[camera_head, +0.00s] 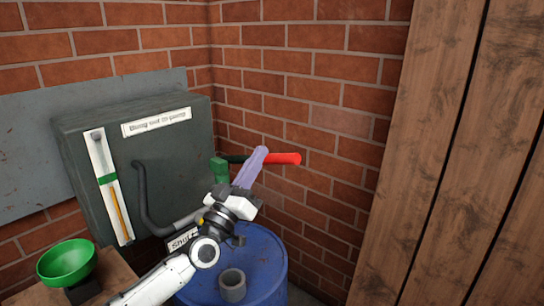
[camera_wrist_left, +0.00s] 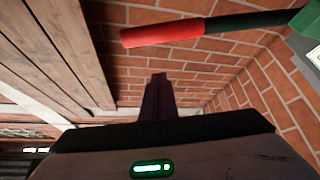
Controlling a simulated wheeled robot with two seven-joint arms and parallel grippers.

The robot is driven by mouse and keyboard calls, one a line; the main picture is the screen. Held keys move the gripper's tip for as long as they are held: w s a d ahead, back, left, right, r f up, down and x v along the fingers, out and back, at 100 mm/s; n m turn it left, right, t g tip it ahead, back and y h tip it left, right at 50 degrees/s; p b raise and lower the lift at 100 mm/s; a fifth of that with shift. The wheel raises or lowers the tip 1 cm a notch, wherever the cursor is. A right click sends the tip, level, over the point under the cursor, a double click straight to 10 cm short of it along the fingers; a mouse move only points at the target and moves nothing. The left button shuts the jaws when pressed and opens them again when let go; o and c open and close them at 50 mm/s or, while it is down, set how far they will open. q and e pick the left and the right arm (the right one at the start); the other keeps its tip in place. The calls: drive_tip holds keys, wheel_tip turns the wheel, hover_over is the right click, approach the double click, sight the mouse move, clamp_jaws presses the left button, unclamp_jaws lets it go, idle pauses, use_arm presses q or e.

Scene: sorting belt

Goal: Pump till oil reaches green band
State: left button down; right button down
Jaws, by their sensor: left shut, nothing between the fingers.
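The pump lever has a red grip (camera_head: 281,159) on a dark rod, and it points right from a green pump head (camera_head: 219,170). My left gripper (camera_head: 260,153) is shut and empty, its pale purple fingers overlapping the rod just left of the red grip. In the left wrist view the red grip (camera_wrist_left: 163,36) lies beyond the dark fingertips (camera_wrist_left: 159,77), with a visible gap between them. The white gauge strip (camera_head: 98,150) on the grey tank carries a green band (camera_head: 106,179). A yellow oil column (camera_head: 120,215) stands with its top just below that band. My right gripper is not in view.
The grey tank (camera_head: 75,150) stands by the brick corner. A blue drum (camera_head: 262,262) with a grey ring-like cup (camera_head: 232,285) on top is below my left arm. A green funnel (camera_head: 67,262) is at lower left. Wooden boards (camera_head: 440,160) close off the right.

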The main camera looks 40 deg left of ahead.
use_arm(q)
drive_tip(key=w, duration=0.1)
drive_tip(key=w+f, duration=0.1)
drive_tip(key=w, duration=0.1)
drive_tip(key=w+d, duration=0.1)
drive_tip(key=shift+w+f+b, duration=0.25)
drive_tip(key=shift+w+b, duration=0.1)
drive_tip(key=shift+b, duration=0.05)
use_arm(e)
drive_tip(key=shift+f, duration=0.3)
use_arm(q)
drive_tip(key=shift+a, duration=0.1)
